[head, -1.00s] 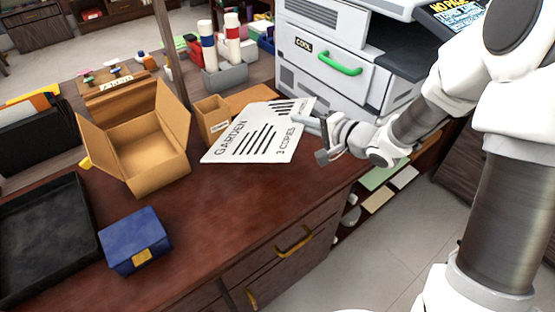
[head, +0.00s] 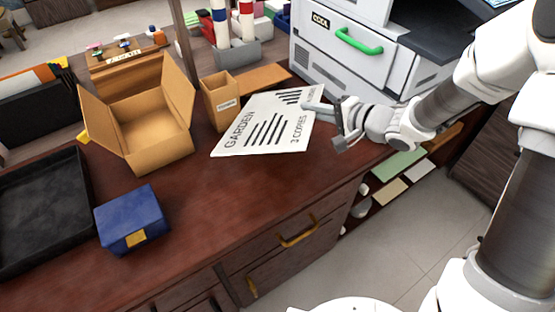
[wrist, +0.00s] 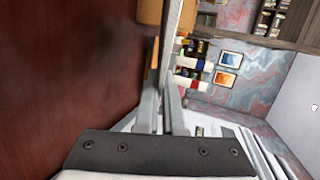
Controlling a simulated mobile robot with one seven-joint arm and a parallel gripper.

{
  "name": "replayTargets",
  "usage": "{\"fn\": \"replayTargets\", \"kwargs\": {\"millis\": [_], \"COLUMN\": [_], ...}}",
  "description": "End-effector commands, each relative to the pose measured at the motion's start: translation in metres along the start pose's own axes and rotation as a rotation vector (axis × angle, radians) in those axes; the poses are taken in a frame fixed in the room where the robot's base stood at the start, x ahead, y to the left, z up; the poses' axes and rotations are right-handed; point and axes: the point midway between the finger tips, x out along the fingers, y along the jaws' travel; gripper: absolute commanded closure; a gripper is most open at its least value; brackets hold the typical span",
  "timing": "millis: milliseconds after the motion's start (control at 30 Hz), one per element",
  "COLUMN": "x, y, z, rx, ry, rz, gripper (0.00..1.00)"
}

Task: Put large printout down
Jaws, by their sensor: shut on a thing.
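The large printout (head: 262,132) is a white sheet marked "GARDEN" and "3 COPIES". In the head view it is over the desk (head: 240,190), in front of the small cardboard box and the printer. My gripper (head: 322,112) is shut on its right edge. In the wrist view the sheet (wrist: 180,50) shows edge-on between the fingers (wrist: 160,105). I cannot tell whether its lower edge touches the desk.
An open cardboard box (head: 150,120), a blue box (head: 132,218) and a black tray (head: 45,215) stand to the left. A small upright box (head: 218,100) is just behind the sheet. The white printer (head: 345,60) stands behind. The desk's front middle is clear.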

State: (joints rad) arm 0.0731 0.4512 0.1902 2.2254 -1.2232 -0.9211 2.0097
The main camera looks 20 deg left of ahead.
Motion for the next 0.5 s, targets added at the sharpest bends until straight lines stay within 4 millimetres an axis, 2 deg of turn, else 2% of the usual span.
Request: {"fn": "replayTargets", "kwargs": {"millis": [33, 500], "x": [0.004, 0.017], "y": [0.009, 0.043], "z": [0.0, 0.0], "rx": [-0.001, -0.001], "ry": [0.0, 0.0], "rz": [-0.001, -0.001], "gripper": [1.0, 1.0]}}
